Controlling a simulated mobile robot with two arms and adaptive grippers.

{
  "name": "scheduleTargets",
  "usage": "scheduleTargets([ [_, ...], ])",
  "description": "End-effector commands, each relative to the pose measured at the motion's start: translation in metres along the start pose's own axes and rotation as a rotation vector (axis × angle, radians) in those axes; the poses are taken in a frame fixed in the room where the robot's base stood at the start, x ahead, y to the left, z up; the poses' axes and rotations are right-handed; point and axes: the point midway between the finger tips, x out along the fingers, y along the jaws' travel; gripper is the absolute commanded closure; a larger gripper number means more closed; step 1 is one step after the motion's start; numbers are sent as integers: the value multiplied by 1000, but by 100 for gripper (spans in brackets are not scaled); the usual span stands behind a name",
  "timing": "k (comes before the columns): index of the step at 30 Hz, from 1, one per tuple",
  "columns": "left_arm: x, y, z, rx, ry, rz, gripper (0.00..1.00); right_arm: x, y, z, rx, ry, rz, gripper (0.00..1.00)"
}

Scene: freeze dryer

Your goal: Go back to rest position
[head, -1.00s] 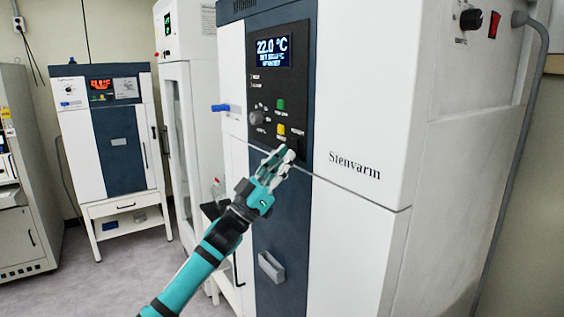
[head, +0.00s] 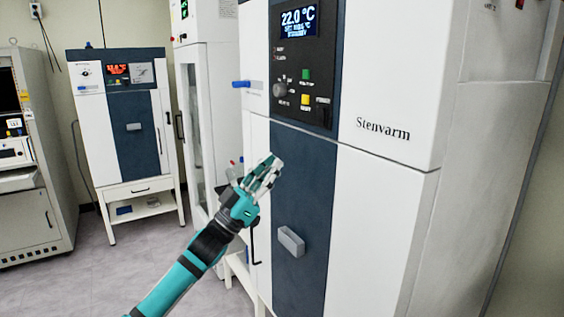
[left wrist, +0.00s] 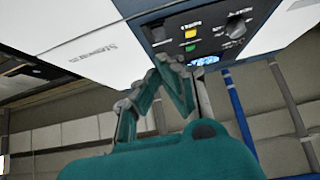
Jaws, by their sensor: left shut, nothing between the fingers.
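My left gripper (head: 267,169) is shut and empty. In the head view it stands in front of the dark blue strip of the freeze dryer (head: 382,195), below the control panel (head: 303,75) and clear of its buttons. The panel has a lit display reading 22.0 °C, a grey knob, a green button (head: 306,75) and a yellow button (head: 305,99). In the left wrist view my fingers (left wrist: 172,82) show below the tilted panel, with its yellow button (left wrist: 190,33) and green button (left wrist: 191,48). My right gripper is not in view.
A grey handle (head: 291,241) sticks out of the lower front, and a blue-tipped handle (head: 241,84) at the upper left. A second similar machine (head: 122,110) stands at the back left. The grey floor (head: 80,270) at the left is open.

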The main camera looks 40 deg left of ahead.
Motion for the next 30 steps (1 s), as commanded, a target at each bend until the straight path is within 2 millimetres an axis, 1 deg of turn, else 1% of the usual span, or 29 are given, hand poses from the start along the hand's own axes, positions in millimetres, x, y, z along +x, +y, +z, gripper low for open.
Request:
scheduleTargets([
  [1, -5, 0, 2, 0, -1, 0, 100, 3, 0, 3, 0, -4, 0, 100],
  [3, -7, 0, 1, 0, 0, 0, 100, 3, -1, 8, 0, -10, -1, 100],
  [9, -7, 0, 0, 0, 1, 0, 100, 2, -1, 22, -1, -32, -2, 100],
  [20, -7, 0, 1, 0, -1, -1, 100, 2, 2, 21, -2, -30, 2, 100],
  [22, -9, -3, 6, 0, -10, -11, 100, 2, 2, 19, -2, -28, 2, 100],
  [23, -12, -5, 12, 0, -19, -21, 100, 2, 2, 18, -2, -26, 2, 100],
  [26, -29, -21, 45, 2, -81, -84, 100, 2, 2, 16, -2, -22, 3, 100],
  [29, -62, -42, 98, 11, -187, -180, 100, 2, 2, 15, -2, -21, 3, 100],
  [30, -80, -49, 122, 15, -240, -221, 100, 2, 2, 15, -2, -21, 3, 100],
])
